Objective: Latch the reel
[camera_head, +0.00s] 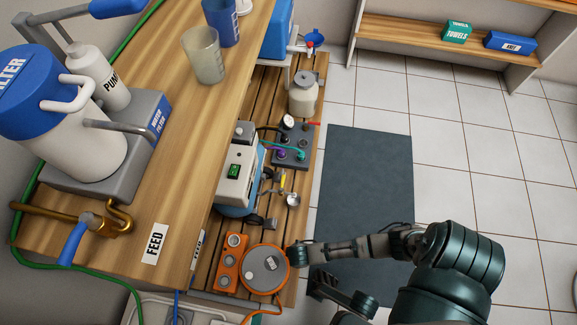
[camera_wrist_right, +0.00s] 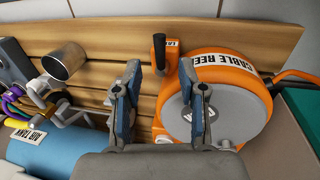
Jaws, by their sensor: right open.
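The orange cable reel (camera_head: 264,268), with a grey round face, sits on the slatted shelf beside the bench. In the right wrist view, the reel (camera_wrist_right: 242,73) is at the right. A black upright latch handle (camera_wrist_right: 160,52) stands on a small orange bracket at its upper left, with a partly cut-off label. My right gripper (camera_wrist_right: 166,80) is open, with nothing seen between its fingers. The handle appears just past the gap between the fingertips; no contact is visible. The right finger overlaps the reel. In the head view, my right arm ends near the reel's right edge. My left gripper is out of view.
A blue air tank (camera_wrist_right: 45,150) lies left of the gripper, near a metal cup (camera_wrist_right: 65,61) and coloured hoses. An orange unit (camera_head: 231,263) stands left of the reel. The bench (camera_head: 165,205) overhangs nearby. A dark mat (camera_head: 365,190) lies on open floor.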

